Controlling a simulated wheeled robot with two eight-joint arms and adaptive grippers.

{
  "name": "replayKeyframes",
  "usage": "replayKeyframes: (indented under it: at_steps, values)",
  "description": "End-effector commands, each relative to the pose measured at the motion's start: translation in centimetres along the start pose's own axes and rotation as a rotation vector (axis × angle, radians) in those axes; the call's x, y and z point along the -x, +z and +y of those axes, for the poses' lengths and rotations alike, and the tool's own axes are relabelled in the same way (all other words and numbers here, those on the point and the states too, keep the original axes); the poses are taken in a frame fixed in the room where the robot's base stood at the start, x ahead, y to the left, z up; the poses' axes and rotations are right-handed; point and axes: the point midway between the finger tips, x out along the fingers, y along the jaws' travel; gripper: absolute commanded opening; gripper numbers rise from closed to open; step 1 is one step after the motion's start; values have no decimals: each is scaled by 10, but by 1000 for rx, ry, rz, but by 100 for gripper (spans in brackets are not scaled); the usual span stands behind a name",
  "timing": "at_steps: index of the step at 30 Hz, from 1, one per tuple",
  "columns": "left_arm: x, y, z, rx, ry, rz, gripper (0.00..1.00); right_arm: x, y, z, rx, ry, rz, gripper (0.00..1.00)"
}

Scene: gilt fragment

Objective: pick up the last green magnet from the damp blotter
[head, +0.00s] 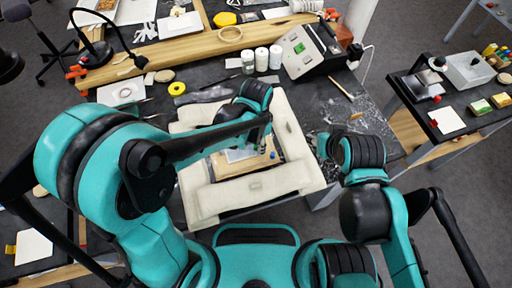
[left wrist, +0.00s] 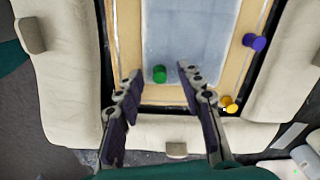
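The green magnet (left wrist: 159,74) stands on the pale, bluish-white blotter (left wrist: 190,35), near its front edge in the left wrist view. My left gripper (left wrist: 160,73) is open; its two fingertips are apart, one to each side of the magnet in the picture. I see no contact with it. In the head view my left gripper (head: 268,135) is over the padded frame, and the blotter (head: 240,155) shows partly beneath my arm. The magnet cannot be made out there. My right arm (head: 360,150) is at the right of the frame; its fingers are not clear.
A purple magnet (left wrist: 254,41) and a yellow magnet (left wrist: 228,103) are off the blotter to the right. A thick cream padded frame (head: 255,188) surrounds the wooden board (left wrist: 125,45). White jars (head: 262,59) and a device (head: 305,48) stand behind.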

Motion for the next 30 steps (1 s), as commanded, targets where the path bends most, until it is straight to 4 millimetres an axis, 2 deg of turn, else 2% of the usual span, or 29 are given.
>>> replayKeyframes:
  at_steps: [1,6,20,30]
  values:
    - [1,0,0,0,0,0,38,0,0,0,0,0,0,40]
    - [1,0,0,0,0,0,4,0,0,0,0,0,0,40]
    - [4,0,0,1,0,0,3,2,-2,0,0,0,0,40]
    - [32,-6,-4,4,0,0,3,20,-14,0,0,0,0,40]
